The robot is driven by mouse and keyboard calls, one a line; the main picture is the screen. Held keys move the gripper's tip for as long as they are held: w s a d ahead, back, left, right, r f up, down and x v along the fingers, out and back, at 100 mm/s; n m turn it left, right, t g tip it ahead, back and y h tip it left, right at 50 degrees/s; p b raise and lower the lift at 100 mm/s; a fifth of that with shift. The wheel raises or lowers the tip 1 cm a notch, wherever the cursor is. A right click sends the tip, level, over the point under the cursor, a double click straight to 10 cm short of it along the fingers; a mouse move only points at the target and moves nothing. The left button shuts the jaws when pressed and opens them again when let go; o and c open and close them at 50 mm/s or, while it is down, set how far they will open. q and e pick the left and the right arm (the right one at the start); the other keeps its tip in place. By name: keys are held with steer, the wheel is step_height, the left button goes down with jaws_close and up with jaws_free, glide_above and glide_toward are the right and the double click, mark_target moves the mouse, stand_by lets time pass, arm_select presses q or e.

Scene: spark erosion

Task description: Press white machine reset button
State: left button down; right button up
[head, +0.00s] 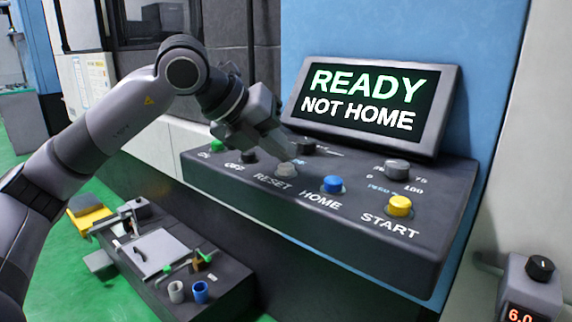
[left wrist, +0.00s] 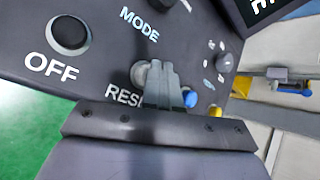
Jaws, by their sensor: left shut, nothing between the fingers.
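The white reset button (head: 287,170) sits on the sloped dark control panel (head: 330,222), above the RESET label. My left gripper (head: 283,152) is shut and empty, its fingertips close over the button from behind and above. The left wrist view shows the shut fingers (left wrist: 161,78) right beside the reset button (left wrist: 139,73), covering part of it and of the RESET label. I cannot tell whether the fingertips touch the button. A screen (head: 372,103) behind the panel reads READY, NOT HOME. My right gripper is not in view.
Close to the reset button are the black OFF button (head: 249,157), the blue HOME button (head: 333,184) and the yellow START button (head: 400,206). Dark knobs (head: 397,169) stand farther back. A low bench (head: 205,296) with small cups stands at the lower left.

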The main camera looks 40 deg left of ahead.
mark_target(280, 166)
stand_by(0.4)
arm_select(q)
steer(key=shift+r+p, duration=0.65)
steer(key=shift+r, duration=0.05)
step_height(280, 166, up, 5)
steer(key=p, duration=0.4)
steer(key=shift+r, duration=0.1)
stand_by(0.6)
